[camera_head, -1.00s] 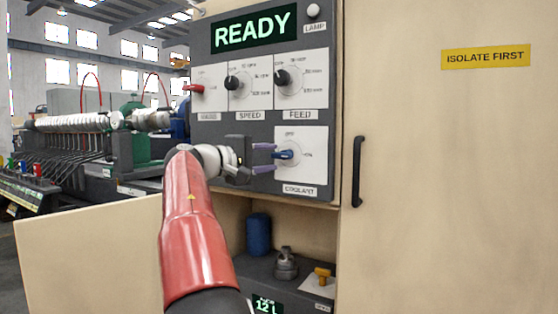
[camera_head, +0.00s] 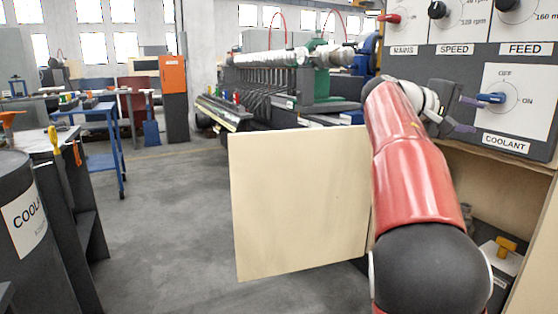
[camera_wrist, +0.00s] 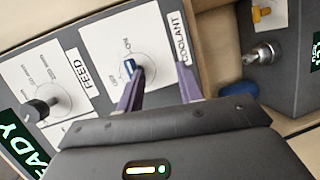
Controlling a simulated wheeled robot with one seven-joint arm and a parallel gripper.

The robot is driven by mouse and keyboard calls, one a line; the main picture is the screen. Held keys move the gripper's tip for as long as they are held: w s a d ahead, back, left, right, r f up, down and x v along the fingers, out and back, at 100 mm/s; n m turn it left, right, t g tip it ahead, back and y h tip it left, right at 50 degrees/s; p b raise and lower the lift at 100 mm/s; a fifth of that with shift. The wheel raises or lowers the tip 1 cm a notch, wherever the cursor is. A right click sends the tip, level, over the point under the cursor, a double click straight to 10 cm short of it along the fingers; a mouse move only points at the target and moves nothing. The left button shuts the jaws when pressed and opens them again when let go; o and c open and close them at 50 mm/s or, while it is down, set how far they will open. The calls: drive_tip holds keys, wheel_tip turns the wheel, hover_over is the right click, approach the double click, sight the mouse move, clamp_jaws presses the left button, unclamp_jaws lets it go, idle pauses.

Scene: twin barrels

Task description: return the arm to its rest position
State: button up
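My gripper (camera_head: 478,116) is in front of the COOLANT switch plate on the machine panel. Its two purple fingers are spread apart with nothing between them. The blue COOLANT knob (camera_head: 491,98) is close beyond the upper fingertip in the head view; I cannot tell whether they touch. In the wrist view the gripper (camera_wrist: 160,72) shows both fingers apart, and the blue knob (camera_wrist: 134,67) shows at the tip of the left finger. My red arm reaches up from the bottom right of the head view.
A beige open door panel (camera_head: 300,200) stands left of my arm. An open compartment with a yellow-handled valve (camera_head: 505,246) lies below the panel. A dark COOLANT barrel (camera_head: 30,225) and a blue cart (camera_head: 95,125) stand at left. Grey floor between is clear.

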drive_tip(key=s+a+f+t+y, duration=0.2)
drive_tip(key=s+a+f+y, duration=0.6)
drive_tip(key=s+a+f, duration=0.5)
drive_tip(key=s+a+f+t+y, duration=0.2)
drive_tip(key=s+a+f+y, duration=0.6)
drive_tip(key=s+a+f, duration=0.5)
wheel_tip(320, 180, down, 7)
drive_tip(key=shift+s+a+f, duration=0.2)
drive_tip(key=shift+s+a, duration=0.05)
drive_tip(key=shift+a, duration=0.7)
